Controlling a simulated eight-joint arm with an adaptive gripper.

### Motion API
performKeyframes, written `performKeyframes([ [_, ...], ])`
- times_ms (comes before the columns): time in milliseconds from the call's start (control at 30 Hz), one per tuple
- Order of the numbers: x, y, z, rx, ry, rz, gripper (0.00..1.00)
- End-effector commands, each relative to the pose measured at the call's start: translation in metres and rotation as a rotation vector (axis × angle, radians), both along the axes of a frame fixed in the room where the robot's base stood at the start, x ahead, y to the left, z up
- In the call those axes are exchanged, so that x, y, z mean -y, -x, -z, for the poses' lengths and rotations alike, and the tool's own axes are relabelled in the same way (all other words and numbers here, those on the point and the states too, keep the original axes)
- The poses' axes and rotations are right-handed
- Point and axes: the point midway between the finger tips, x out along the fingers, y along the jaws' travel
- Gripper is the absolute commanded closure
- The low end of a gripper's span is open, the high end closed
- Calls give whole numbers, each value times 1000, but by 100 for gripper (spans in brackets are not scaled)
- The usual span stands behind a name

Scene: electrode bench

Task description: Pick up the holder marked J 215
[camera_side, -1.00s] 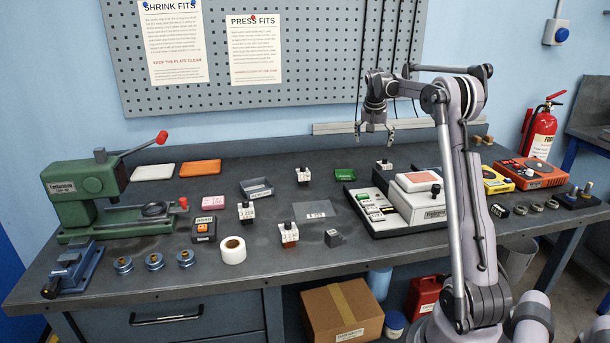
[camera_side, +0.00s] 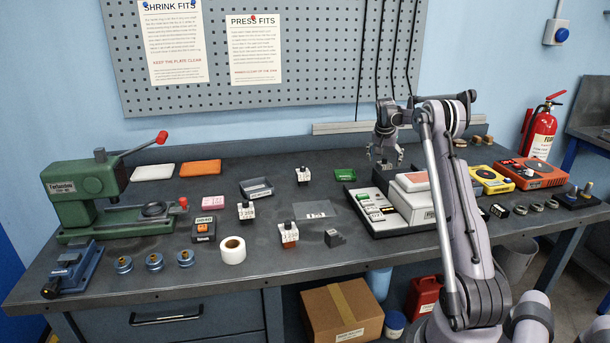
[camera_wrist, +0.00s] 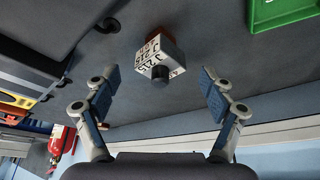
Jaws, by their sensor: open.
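The holder marked J 215 (camera_wrist: 160,55) is a small white block with black lettering, a reddish patch on one side and a black round knob. In the wrist view it stands on the grey bench top, upper centre, its lettering upside down. My gripper (camera_wrist: 160,88) is open, one blue-padded finger to each side; the holder lies between and slightly beyond the fingertips, with clear gaps. In the side view my gripper (camera_side: 385,157) points down at the back of the bench, right over the holder's spot, and largely hides it.
Similar white holders with black knobs stand at the middle (camera_side: 303,175), left (camera_side: 246,210) and front (camera_side: 288,235). A green tray (camera_side: 345,174) is left of my gripper. A white-and-black device (camera_side: 412,206) stands close in front. A yellow box (camera_side: 489,180) is to the right.

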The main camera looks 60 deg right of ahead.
Motion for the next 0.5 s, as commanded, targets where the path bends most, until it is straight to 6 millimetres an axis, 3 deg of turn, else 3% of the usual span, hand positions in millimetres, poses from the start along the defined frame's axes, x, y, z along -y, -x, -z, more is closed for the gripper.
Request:
performKeyframes([
  [200,8,-1,20,0,0,1,17],
  [467,9,-1,22,0,0,0,17],
  [500,9,-1,22,0,0,0,29],
])
